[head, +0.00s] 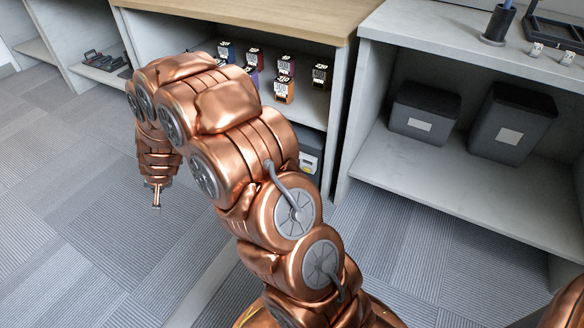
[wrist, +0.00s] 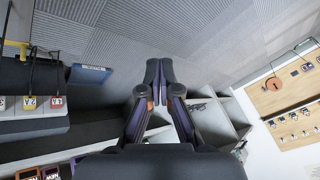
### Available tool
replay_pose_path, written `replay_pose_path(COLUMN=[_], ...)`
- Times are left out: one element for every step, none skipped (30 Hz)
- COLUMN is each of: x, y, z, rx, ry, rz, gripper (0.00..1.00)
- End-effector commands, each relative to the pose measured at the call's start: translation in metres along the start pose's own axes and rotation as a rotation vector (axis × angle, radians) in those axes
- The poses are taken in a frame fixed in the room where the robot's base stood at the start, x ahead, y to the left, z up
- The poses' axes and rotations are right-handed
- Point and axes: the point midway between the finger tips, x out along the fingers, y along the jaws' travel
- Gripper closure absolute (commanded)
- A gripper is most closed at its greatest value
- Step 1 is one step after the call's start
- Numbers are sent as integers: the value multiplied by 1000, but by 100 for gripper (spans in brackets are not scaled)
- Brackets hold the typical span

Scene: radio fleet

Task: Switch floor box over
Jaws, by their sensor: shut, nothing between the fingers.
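My gripper (head: 157,196) hangs at the end of my copper arm, over open carpet at the left in the head view. In the wrist view its dark fingers (wrist: 160,72) meet at the tips, shut and empty. A pale grey box (head: 310,161) with a dark face and a small yellow mark stands low under the wooden-topped shelf, partly hidden behind my arm. It may be the floor box; its switch is not clear. My gripper is well to its left and apart from it. A pale unit with numbered tags (wrist: 30,103) shows at the left of the wrist view.
Several boxed radios (head: 284,90) stand on the shelf under the wooden top (head: 240,14). Two dark lidded bins (head: 511,122) sit on the right-hand shelf. Dark items (head: 103,61) lie on the far-left shelf. The carpet (head: 60,180) at left is clear.

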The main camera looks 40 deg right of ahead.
Motion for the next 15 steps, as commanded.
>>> replay_pose_path(x=[19,28,39,47,56,67,74,83,93,100,106,116,122,128,136], y=[6,9,13,17,22,29,34,40,48,54,61,71,78,85,97], z=[-8,-12,-21,-26,-29,-36,-40,-44,-50,-54,-58,-62,-65,-69,-71], rx=[24,39,57,72,85,103,115,129,144,157,168,182,192,201,214], ry=[34,56,90,113,133,167,190,213,247,271,297,329,353,380,410], rz=[12,19,27,36,45,58,68,79,95,105,118,136,149,163,184], gripper=[100,100,100,100,100,100,100,100,100,100,100,100,100,100,100])
